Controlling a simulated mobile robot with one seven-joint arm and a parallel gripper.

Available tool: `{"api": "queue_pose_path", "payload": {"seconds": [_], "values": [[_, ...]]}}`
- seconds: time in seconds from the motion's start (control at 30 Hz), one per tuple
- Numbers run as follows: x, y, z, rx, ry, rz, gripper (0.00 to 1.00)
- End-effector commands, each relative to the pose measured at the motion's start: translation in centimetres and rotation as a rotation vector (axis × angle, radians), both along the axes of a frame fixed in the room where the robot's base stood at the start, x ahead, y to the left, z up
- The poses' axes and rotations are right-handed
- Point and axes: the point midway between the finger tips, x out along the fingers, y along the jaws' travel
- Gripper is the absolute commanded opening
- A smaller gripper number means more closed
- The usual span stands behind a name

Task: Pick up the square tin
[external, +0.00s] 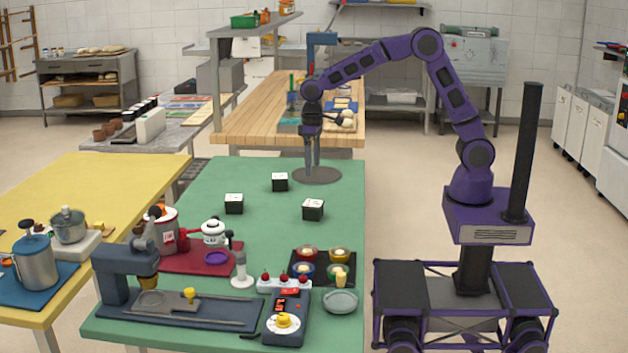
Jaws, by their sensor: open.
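Three small square tins, black-sided with white tops, stand apart on the green table: one (280,182) at the back, one (234,204) at the left, and one (313,209) at the right, nearer the front. I cannot tell which one the task means. My gripper (312,168) points down at the far end of the green table, over a dark round plate (330,177). Its fingers are open, with nothing seen between them. It is behind the right tin and to the right of the back tin, apart from both. Whether the fingertips touch the plate is unclear.
The green table (270,238) is bare around the tins. Its front holds a dark blue machine (112,272), a red mat (225,262) with pots, a tray of small bowls (322,281) and a scale (286,331). A wooden table (257,108) stands beyond.

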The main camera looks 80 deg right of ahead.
Motion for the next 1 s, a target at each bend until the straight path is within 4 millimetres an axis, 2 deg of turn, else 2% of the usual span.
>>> {"api": "queue_pose_path", "payload": {"seconds": [0.03,0.3,0.4,0.63,0.83,1.0], "values": [[-0.1,0.0,-1.5,0.0,0.006,0.0,1.0],[-0.1,0.0,-7.1,-0.001,0.003,0.0,1.0],[0.0,0.0,-8.3,-0.002,0.001,0.0,1.0],[0.0,0.0,-9.8,-0.002,0.0,0.001,1.0],[-0.2,0.2,-12.9,-0.002,0.001,0.0,1.0],[-0.1,0.2,-14.2,-0.002,-0.002,0.0,1.0]]}}
